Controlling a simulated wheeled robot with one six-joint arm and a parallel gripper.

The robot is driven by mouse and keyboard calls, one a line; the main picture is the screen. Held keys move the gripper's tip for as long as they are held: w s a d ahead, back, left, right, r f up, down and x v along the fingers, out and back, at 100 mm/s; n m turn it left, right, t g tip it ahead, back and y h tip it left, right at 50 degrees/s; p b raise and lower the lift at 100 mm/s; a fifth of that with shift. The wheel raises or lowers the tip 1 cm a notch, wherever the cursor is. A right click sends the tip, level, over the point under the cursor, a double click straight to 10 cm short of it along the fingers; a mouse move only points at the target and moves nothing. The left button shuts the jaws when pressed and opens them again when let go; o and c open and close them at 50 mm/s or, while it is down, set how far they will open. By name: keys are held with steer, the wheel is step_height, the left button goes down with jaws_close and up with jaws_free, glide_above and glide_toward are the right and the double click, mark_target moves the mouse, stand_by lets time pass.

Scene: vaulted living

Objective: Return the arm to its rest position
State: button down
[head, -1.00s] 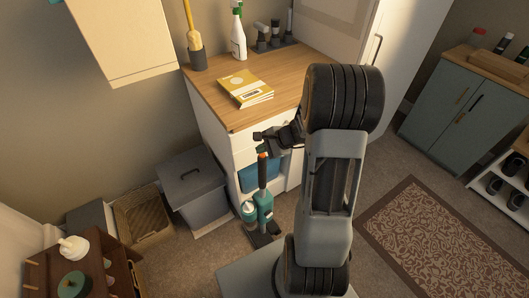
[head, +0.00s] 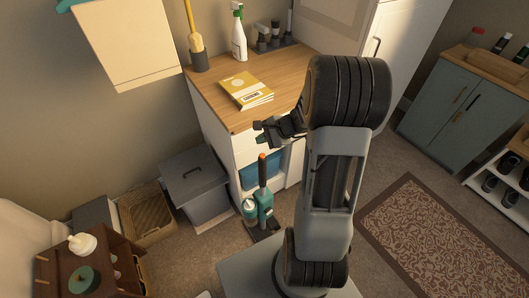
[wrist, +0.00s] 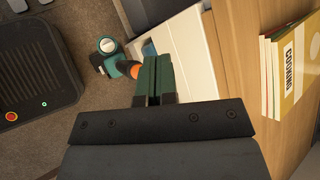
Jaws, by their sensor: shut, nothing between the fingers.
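My gripper (head: 262,133) is in front of the white cabinet's front edge, just below the level of the wooden counter top (head: 215,92). In the wrist view my gripper (wrist: 153,84) shows its two dark green fingers together, with nothing between them. My arm rises from the base and bends over at the top, its upper joint beside the counter's right end. The gripper is apart from the books and the vacuum in the head view.
Yellow books (head: 246,89) lie on the counter near a spray bottle (head: 239,36). A green handheld vacuum (head: 264,200) stands on the floor below the gripper. A grey bin (head: 196,184) and wicker basket (head: 146,217) stand left. A patterned rug (head: 440,240) lies on open floor at right.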

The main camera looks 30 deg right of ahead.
steer(key=s+a+r+n+g+h, duration=0.1)
steer(key=s+a+r+n+h, duration=0.2)
steer(key=s+r+n, duration=0.3)
steer(key=s+a+r+n+g+h, duration=0.1)
steer(key=s+a+r+n+h, duration=0.2)
steer(key=s+n, duration=0.6)
step_height(320, 180, up, 4)
steer(key=a+n, duration=0.2)
steer(key=shift+s+a+n+g+h+p, duration=0.25)
steer(key=shift+s+n+g+h+p, duration=0.05)
steer(key=shift+h+p, duration=0.1)
steer(key=shift+f, duration=0.1)
stand_by(1.3)
